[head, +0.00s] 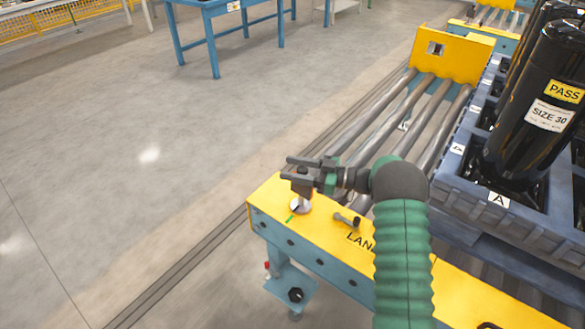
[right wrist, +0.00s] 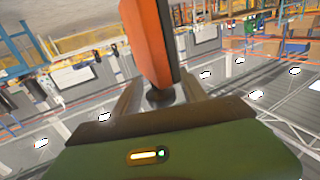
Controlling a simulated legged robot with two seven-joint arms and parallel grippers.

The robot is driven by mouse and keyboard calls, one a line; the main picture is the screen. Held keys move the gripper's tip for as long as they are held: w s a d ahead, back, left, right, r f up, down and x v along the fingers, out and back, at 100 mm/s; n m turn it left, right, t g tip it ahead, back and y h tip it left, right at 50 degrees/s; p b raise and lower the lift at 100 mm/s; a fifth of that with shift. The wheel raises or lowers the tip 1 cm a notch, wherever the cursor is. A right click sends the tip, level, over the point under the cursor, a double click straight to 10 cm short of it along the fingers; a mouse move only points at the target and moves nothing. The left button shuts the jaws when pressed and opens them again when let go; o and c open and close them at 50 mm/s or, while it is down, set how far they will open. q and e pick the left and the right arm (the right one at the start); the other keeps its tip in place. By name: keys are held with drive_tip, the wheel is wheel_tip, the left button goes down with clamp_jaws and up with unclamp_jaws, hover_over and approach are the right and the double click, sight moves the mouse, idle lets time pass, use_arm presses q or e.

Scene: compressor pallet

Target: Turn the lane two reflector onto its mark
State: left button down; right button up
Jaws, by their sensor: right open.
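The reflector (head: 302,184) stands on a round silver base near the left corner of the yellow lane plate (head: 268,206). It looks dark from the head and is partly covered by my right gripper (head: 294,167). A short green mark (head: 289,218) shows on the plate beside the base. In the right wrist view the reflector (right wrist: 150,45) is an orange and black slab on a dark stem, between the two fingers of my right gripper (right wrist: 158,95). The fingers are apart, with a visible gap at the stem. My left gripper is not in view.
A small grey fitting with a dark end (head: 347,219) sits on the plate right of the reflector, near the partly hidden "LAN" lettering. Rollers (head: 385,125) run back to a yellow end plate (head: 452,55). A blue-grey pallet (head: 455,190) with black compressors (head: 530,130) stands right. Floor at left is clear.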

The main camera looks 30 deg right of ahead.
drive_tip(key=p+v, duration=0.2)
drive_tip(key=v, duration=0.5)
drive_tip(key=shift+d, duration=0.2)
drive_tip(key=shift+s, duration=0.1)
